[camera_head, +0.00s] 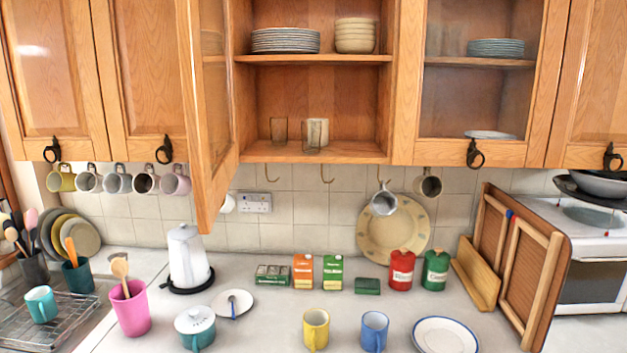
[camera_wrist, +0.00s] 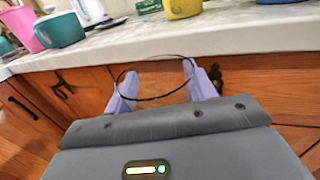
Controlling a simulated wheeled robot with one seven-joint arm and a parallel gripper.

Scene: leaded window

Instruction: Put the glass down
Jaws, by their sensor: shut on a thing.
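In the wrist view my gripper (camera_wrist: 158,76) has its two pale purple fingers on either side of a clear glass (camera_wrist: 152,88). The glass shows mainly as a thin dark rim, and the fingers are shut on it. It appears in front of the wooden lower cupboards, with the counter edge (camera_wrist: 230,38) beyond. The glass is apart from the counter as far as I can see; its base is hidden. Neither my gripper nor the held glass shows in the head view. Other clear glasses (camera_head: 279,131) stand on the lower shelf of the open wall cupboard.
The worktop (camera_head: 270,325) holds a yellow mug (camera_head: 316,329), a blue mug (camera_head: 374,332), a white plate (camera_head: 445,336), a teal lidded pot (camera_head: 195,328) and a pink tumbler (camera_head: 130,308). Bare patches lie between them. An open cupboard door (camera_head: 211,110) juts forward.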

